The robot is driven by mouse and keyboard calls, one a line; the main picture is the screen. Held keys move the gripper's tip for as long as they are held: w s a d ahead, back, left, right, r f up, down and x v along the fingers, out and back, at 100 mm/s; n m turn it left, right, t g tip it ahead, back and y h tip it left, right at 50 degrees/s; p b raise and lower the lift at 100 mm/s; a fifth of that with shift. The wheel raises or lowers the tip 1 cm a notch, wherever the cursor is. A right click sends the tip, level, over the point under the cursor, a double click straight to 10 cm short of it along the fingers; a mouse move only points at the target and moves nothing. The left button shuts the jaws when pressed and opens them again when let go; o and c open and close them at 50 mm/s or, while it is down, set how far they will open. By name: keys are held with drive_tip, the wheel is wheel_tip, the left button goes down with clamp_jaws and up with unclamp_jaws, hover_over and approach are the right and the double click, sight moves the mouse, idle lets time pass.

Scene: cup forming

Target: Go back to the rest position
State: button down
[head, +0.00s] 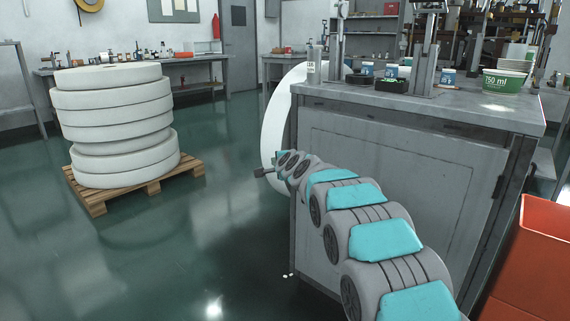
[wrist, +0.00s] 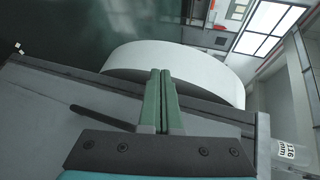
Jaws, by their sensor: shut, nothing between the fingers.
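My gripper (head: 264,172) is at the far end of my outstretched arm in the head view, small and dark, beside the left edge of the grey cabinet (head: 400,180). In the wrist view my gripper (wrist: 161,76) has its two green fingers side by side, shut and empty. A large white roll (head: 277,130) stands behind the cabinet's left edge, and the wrist view shows it as a white curved shape (wrist: 190,64) past the fingertips. I cannot tell the exact gap between gripper and roll.
White rolls (head: 112,110) are stacked on a wooden pallet (head: 135,188) at left, with open green floor between. The cabinet top holds a green 750 ml cup (head: 502,81) and a clear cylinder (head: 314,70). An orange bin (head: 535,260) stands at lower right.

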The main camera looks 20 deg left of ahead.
drive_tip(key=s+d+f+n+g+h, duration=0.2)
drive_tip(key=s+d+n+g, duration=0.1)
drive_tip(key=s+d, duration=0.95)
drive_tip(key=s+d+f+n+g+h, duration=0.25)
drive_tip(key=s+d, duration=0.75)
drive_tip(key=d, duration=0.6)
drive_tip(key=s+d+f+n+g+h, duration=0.1)
drive_tip(key=s+d+f+g, duration=0.1)
drive_tip(key=s+d, duration=0.5)
drive_tip(key=s+d+f+n+g+h, duration=0.2)
drive_tip(key=s+d, duration=0.5)
drive_tip(key=s, duration=1)
drive_tip(key=s+d+f+n+g+h, duration=0.1)
drive_tip(key=s+d+f+n+g, duration=0.1)
drive_tip(key=s+d, duration=0.5)
drive_tip(key=s+f+g, duration=0.1)
drive_tip(key=s+f, duration=0.1)
drive_tip(key=s, duration=0.4)
drive_tip(key=shift+d+f+g, duration=0.2)
drive_tip(key=shift+f+g, duration=0.15)
